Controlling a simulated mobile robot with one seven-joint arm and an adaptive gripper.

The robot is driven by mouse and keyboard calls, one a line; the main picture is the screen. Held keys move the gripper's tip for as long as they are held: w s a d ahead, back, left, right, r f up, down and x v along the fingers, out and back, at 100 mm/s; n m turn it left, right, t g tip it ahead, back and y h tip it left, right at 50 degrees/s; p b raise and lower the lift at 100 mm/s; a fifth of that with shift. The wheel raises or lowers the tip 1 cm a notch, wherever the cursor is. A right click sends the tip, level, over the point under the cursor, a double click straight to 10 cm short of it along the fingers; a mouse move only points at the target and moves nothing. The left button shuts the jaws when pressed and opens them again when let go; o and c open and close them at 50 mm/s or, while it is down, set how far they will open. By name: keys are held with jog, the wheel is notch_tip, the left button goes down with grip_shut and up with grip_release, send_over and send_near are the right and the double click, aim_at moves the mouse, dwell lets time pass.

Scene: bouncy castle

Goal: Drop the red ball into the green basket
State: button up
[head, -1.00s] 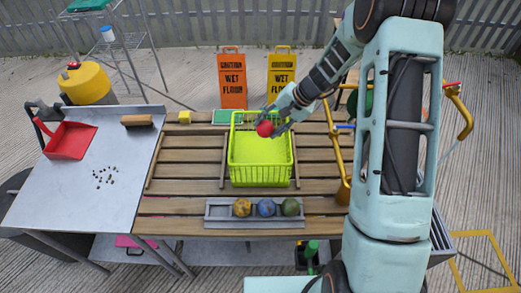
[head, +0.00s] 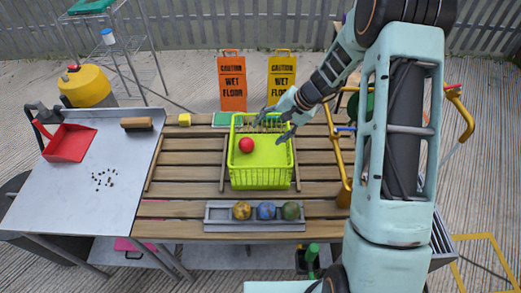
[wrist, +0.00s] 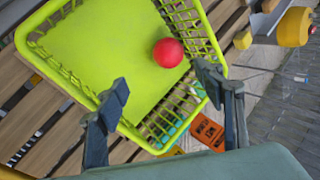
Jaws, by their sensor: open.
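The green basket (head: 262,178) stands on the slatted wooden table in the head view, and it fills much of the wrist view (wrist: 100,55). The red ball (head: 246,145) is inside the basket, on its floor toward the left in the head view. It also shows in the wrist view (wrist: 168,52), near the basket's wall. My gripper (head: 278,125) is open and empty over the back right part of the basket. In the wrist view its two fingers (wrist: 165,90) are spread wide, apart from the ball.
A grey tray (head: 222,224) with several colored balls lies in front of the basket. Orange (head: 232,80) and yellow (head: 282,75) wet floor signs stand behind the table. A metal side table at left holds a red dustpan (head: 69,143) and a brush (head: 137,124).

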jog(key=v, duration=1.1)
jog(key=shift+d, duration=0.15)
